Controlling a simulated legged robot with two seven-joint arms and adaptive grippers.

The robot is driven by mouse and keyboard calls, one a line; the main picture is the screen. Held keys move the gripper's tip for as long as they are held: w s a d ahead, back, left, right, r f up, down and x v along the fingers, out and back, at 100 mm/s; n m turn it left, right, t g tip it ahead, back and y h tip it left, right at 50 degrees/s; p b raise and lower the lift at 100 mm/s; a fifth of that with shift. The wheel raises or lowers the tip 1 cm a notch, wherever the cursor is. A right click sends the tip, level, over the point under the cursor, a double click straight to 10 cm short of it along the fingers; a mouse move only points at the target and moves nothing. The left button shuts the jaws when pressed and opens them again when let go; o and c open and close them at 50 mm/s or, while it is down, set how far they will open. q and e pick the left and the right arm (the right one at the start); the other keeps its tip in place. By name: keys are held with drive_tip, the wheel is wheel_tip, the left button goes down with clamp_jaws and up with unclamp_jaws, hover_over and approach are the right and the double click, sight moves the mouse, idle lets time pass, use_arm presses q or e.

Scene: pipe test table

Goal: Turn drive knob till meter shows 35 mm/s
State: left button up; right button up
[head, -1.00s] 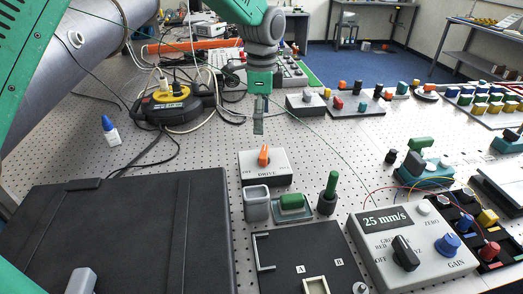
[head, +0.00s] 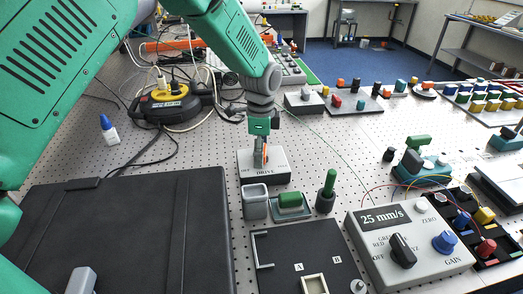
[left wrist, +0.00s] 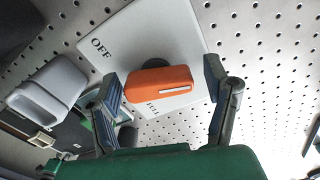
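The orange drive knob (head: 263,158) sits on the white-topped DRIVE box (head: 277,180); in the left wrist view, the knob (left wrist: 160,86) has a white line near one end, and the plate (left wrist: 142,38) reads OFF and FULL. My left gripper (head: 262,153) is down at the knob. In the left wrist view its fingers (left wrist: 163,90) stand open on either side of the knob; a small gap shows at the right finger, and contact at the left finger is unclear. The meter (head: 385,217) on the grey control box reads 25 mm/s.
Close in front of the DRIVE box stand a grey open holder (head: 255,201), a green block on a plate (head: 291,203) and a green peg (head: 327,190). A black case (head: 120,235) fills the left front. Bare perforated table lies right of the DRIVE box.

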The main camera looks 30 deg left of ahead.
sight(265, 149)
use_arm(q)
drive_tip(key=shift+d, duration=0.2)
drive_tip(key=c, duration=0.8)
drive_tip(key=shift+o, duration=0.2)
drive_tip(key=shift+r+m+p, duration=0.2)
drive_tip(key=shift+m+p, duration=0.1)
drive_tip(key=shift+p, duration=0.4)
drive_tip(key=o, duration=0.9)
drive_tip(key=shift+w+d, duration=0.1)
drive_tip(key=shift+o, duration=1.4)
drive_tip(key=shift+f, duration=0.1)
drive_tip(key=shift+d, duration=0.15)
wheel_tip(265, 149, up, 12)
drive_tip(key=shift+d, duration=0.15)
drive_tip(key=shift+w+f, duration=0.1)
